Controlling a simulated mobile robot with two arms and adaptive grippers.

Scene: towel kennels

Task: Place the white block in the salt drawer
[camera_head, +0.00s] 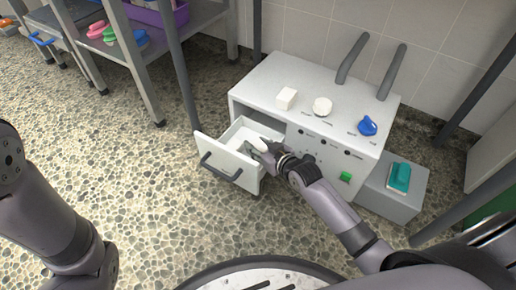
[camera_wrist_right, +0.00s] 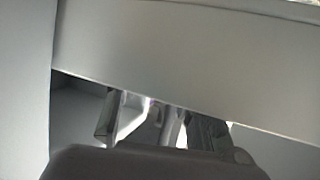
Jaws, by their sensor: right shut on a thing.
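A white block (camera_head: 287,98) stands on top of the pale grey machine (camera_head: 262,86), near its left front. The salt drawer (camera_head: 213,150) is pulled out at the machine's lower left, with a dark bar handle on its front. My right gripper (camera_head: 258,149) is at the drawer's right side, close to the machine's face. It is shut on a small pale thing, mostly hidden by the fingers; I cannot tell its shape. The right wrist view shows the fingers (camera_wrist_right: 158,118) low in the picture, under a broad pale panel. My left gripper is out of view.
A round white piece (camera_head: 322,107) and a blue knob (camera_head: 367,126) are on the machine top. A green button (camera_head: 346,177) is on its front. A grey box (camera_head: 386,202) with a teal brush (camera_head: 400,177) stands at the right. A shelf (camera_head: 152,57) stands upper left. The floor before the drawer is clear.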

